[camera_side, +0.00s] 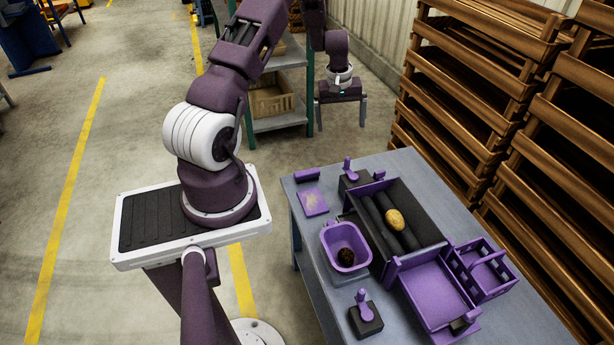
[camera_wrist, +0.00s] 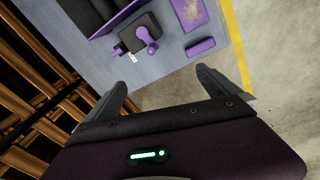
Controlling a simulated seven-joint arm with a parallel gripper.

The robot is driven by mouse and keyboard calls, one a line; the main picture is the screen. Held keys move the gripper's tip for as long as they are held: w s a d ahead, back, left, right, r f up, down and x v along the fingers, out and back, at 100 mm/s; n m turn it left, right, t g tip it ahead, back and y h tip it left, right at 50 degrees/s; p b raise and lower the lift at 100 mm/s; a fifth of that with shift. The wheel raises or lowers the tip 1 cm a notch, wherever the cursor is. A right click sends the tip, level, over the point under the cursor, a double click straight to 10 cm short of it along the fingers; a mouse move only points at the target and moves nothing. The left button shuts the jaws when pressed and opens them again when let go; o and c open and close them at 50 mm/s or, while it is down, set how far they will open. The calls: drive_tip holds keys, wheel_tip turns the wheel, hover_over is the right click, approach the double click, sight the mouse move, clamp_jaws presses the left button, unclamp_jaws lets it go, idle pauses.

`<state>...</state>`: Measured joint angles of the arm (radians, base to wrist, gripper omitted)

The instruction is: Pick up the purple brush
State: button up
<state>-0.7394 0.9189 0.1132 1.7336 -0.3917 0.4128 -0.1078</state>
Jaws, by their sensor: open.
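The purple brush, as far as I can tell, is the small purple block (camera_side: 307,175) lying at the far left corner of the table. It also shows in the wrist view as a short purple bar (camera_wrist: 200,47). Its bristles cannot be made out. My gripper (camera_side: 341,118) is open and empty, held above and behind the table's far edge, apart from the brush. In the wrist view, my gripper's two fingers (camera_wrist: 162,80) are spread wide, with the brush beyond the right finger's tip.
Close to the brush are a flat purple plate (camera_side: 313,201) and a purple lever on a black base (camera_side: 348,170). Black rollers (camera_side: 397,207) carry a potato (camera_side: 395,219). A purple bin (camera_side: 334,235) holds a dark lump. Wooden crates (camera_side: 450,120) stack behind the table (camera_side: 425,170).

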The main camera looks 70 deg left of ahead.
sight(307, 172)
drive_tip(key=s+a+f+n, duration=0.1)
drive_tip(key=s+a+f, duration=0.1)
drive_tip(key=f, duration=0.3)
drive_tip(key=s+a+f+n+g, duration=0.1)
drive_tip(key=s+f, duration=0.2)
drive_tip(key=f, duration=0.2)
drive_tip(key=s+a+f+n, duration=0.1)
drive_tip(key=s+a+f, duration=0.1)
drive_tip(key=f, duration=0.3)
drive_tip(key=shift+s+a+f, duration=0.15)
drive_tip(key=shift+s, duration=0.25)
drive_tip(key=shift+s+a+f, duration=0.1)
drive_tip(key=shift+s+a, duration=0.05)
drive_tip(key=shift+s, duration=0.2)
wheel_tip(307, 172, down, 8)
drive_tip(key=shift+r, duration=0.1)
drive_tip(key=c, duration=1.3)
drive_tip(key=shift+w+r, duration=0.1)
drive_tip(key=shift+r, duration=0.05)
wheel_tip(307, 172, up, 10)
drive_tip(key=shift+f, duration=0.1)
